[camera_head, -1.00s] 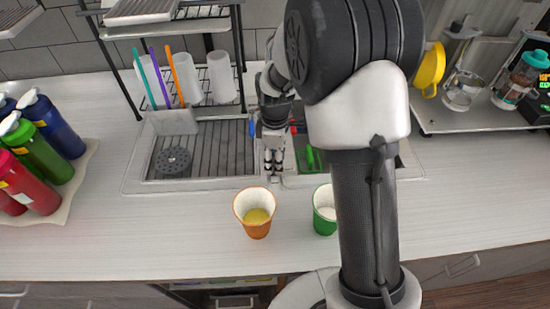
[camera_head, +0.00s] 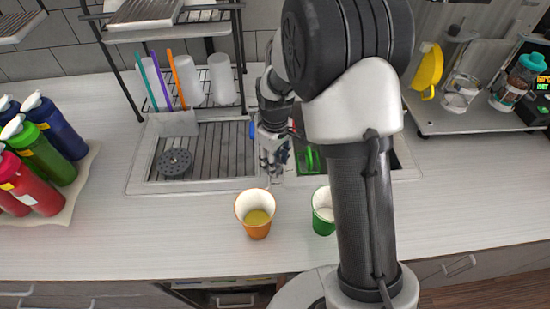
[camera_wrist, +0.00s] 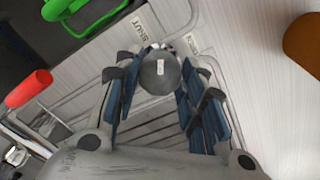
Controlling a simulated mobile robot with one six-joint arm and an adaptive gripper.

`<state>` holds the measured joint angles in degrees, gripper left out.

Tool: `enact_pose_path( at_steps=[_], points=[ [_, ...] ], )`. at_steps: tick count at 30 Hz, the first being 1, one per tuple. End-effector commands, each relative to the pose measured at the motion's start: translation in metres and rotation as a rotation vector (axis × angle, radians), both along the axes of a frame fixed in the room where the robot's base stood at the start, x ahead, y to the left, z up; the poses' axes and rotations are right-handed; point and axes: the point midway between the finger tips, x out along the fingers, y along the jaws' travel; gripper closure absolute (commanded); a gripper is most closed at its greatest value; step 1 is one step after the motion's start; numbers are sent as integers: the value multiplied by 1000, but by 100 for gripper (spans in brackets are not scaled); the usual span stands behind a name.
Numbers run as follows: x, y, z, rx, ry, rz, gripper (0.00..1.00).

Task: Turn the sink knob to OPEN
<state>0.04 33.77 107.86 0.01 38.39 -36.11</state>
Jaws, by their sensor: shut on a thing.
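The sink knob (camera_wrist: 158,72) is round and grey with a small white mark on top. It sits between the blue-padded fingers of my gripper (camera_wrist: 160,92) in the wrist view, and the gripper is shut on it. A label reading SHUT (camera_wrist: 147,26) and a second small label (camera_wrist: 193,43), too small to read surely, lie beyond the knob. In the head view my gripper (camera_head: 274,165) is at the divider between the sink basins (camera_head: 205,150), and the knob is hidden there.
An orange cup (camera_head: 257,222) and a green cup (camera_head: 322,215) stand in front of the sink. Several bottles (camera_head: 40,150) stand at the left. A rack (camera_head: 240,60) with cups and straws stands behind. A green object (camera_head: 309,158) lies in the right basin.

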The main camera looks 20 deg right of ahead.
Motion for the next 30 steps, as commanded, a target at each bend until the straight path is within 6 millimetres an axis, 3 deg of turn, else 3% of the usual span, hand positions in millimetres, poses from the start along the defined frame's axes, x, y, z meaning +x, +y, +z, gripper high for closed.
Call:
enact_pose_path(
  at_steps=[30],
  points=[
    [0, 0, 1, 0, -1, -895, 87]
  ],
)
